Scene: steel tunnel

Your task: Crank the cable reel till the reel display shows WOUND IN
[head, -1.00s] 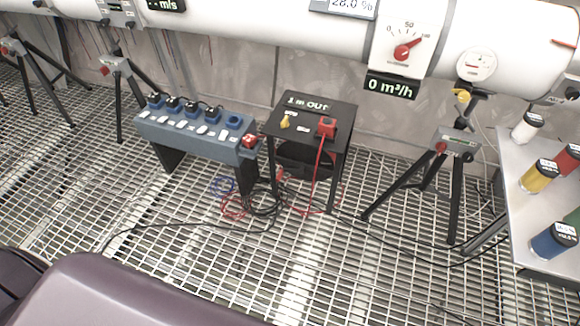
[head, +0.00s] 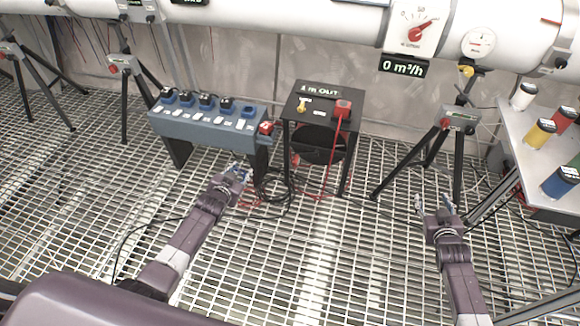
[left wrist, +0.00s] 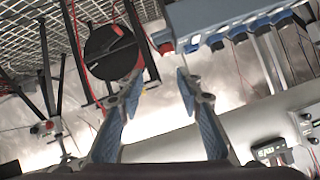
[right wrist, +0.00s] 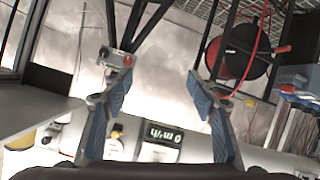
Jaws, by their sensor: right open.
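The cable reel is a dark drum (head: 316,142) under a black stand, with red cable on it. The reel display (head: 319,89) on top reads 1 m OUT. The drum also shows in the left wrist view (left wrist: 108,52) and the right wrist view (right wrist: 238,55), where a red crank handle (right wrist: 283,49) seems to stick out beside it. My left gripper (head: 239,172) is open and empty, in front and to the left of the reel stand. My right gripper (head: 432,204) is open and empty, well to the right of the stand. Neither touches the reel.
A blue socket bench (head: 210,128) stands left of the reel stand. A black tripod (head: 430,150) is to the right, and a table with colored cans (head: 510,110) is at far right. Loose cables lie on the grating floor (head: 300,250); its middle is open.

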